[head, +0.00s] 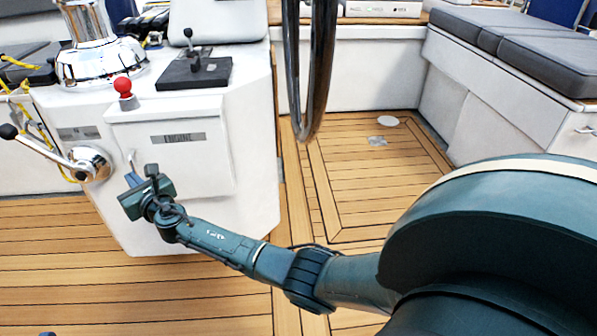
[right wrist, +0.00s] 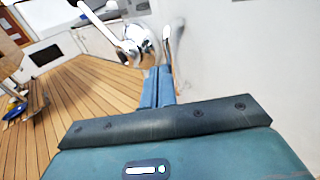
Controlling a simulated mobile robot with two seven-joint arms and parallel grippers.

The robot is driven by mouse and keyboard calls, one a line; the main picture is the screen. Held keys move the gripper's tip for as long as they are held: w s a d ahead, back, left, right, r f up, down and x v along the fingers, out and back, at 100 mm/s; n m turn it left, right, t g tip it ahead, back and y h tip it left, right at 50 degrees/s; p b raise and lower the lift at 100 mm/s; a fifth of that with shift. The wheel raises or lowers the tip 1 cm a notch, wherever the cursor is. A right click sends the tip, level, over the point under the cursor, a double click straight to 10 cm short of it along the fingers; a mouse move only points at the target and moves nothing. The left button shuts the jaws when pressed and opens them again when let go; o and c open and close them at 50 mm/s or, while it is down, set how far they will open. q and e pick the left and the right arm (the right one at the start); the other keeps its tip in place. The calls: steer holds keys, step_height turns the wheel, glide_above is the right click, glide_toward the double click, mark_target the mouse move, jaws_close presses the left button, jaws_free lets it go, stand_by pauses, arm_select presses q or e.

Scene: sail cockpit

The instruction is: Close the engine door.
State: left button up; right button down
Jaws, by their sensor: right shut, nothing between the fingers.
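The engine door (head: 180,165) is a white panel labelled ENGINE on the front of the white pedestal. It looks swung slightly out from the pedestal face; I cannot tell the exact gap. A small silver handle (head: 131,160) is at its left edge and also shows in the right wrist view (right wrist: 167,42). My right gripper (head: 133,179) is at the door's left edge, just below the handle. Its blue fingers (right wrist: 157,76) are shut and empty; whether they touch the door is unclear. A small dark piece at the bottom left edge may be my left gripper (head: 42,334), almost wholly cut off.
A chrome lever (head: 45,148) with a black knob sits left of the door; its round base is close to my right gripper. A red knob (head: 123,87) stands above the door. The steering wheel (head: 312,70) hangs at the centre. The teak floor (head: 75,265) is clear.

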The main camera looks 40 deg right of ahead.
arm_select(q)
steer(key=shift+f, duration=0.15)
stand_by(0.3)
